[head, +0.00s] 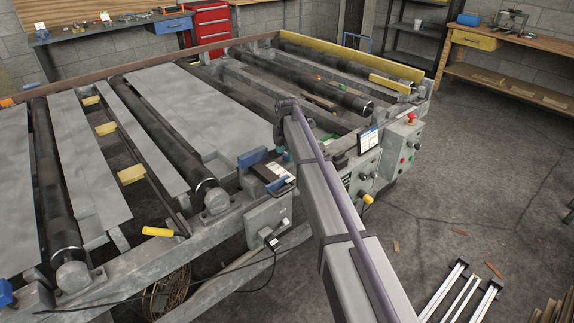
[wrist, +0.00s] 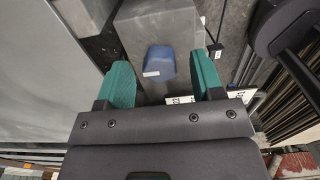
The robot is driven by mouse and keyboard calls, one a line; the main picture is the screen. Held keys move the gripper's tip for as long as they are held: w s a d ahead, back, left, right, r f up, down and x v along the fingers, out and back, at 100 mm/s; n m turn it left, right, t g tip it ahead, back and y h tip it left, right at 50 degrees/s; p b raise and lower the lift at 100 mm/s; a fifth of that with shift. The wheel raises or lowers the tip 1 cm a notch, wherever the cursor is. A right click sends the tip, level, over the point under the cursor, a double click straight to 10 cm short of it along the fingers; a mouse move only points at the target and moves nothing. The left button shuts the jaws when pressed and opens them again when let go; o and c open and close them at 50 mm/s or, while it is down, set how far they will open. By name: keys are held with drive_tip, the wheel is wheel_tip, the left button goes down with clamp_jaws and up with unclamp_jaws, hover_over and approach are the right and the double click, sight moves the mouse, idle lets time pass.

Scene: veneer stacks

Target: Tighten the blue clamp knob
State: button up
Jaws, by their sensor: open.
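A blue knob (wrist: 160,66) with a small pale label sits on a grey metal housing (wrist: 160,25) in the wrist view. My gripper (wrist: 161,59) is open, with one teal finger on each side of the knob in the picture. Gaps show between the knob and both fingers; I cannot tell how far the knob lies beyond the tips. In the head view two blue parts, one upper (head: 252,157) and one lower (head: 279,183), show by a dark device on the machine frame. I cannot tell which is this knob. My arm hides most of the gripper there.
A tablet screen (head: 370,140) and a grey control box (head: 403,142) with a red button stand right of my arm. Dark rollers (head: 158,135) and grey sheets (head: 88,160) fill the machine bed at left. A black rounded part (wrist: 280,25) is at the wrist view's upper right.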

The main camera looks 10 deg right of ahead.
drive_tip(key=shift+f, duration=0.2)
drive_tip(key=c, duration=0.9)
